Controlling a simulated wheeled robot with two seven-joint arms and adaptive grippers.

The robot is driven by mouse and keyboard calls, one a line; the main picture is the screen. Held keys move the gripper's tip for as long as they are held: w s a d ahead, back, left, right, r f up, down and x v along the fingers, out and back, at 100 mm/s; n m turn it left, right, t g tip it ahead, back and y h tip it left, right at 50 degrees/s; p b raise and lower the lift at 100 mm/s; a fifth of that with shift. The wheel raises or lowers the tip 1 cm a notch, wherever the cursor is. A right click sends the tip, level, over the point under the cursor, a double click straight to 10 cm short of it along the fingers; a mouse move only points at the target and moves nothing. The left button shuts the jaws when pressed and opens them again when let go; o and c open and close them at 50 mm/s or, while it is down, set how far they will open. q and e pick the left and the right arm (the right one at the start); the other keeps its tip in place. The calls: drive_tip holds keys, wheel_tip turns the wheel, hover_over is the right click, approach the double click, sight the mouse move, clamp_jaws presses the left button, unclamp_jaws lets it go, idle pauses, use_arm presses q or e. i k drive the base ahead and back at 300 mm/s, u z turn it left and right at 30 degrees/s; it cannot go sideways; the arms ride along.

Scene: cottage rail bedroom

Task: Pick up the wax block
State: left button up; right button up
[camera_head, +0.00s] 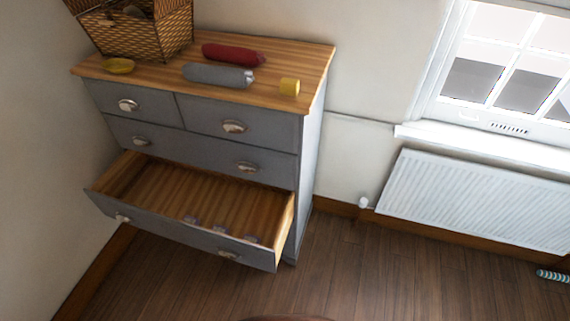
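Neither of my grippers shows in the head view.
The lowest visible drawer (185,230) is pulled out, with several small grey items inside. A radiator (470,200) stands under the window. The floor in front is largely clear; a striped item (553,276) lies far right.

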sight(290, 87)
drive_tip(key=z, duration=1.5)
drive_tip(key=i, duration=1.25)
drive_tip(key=u, duration=2.55)
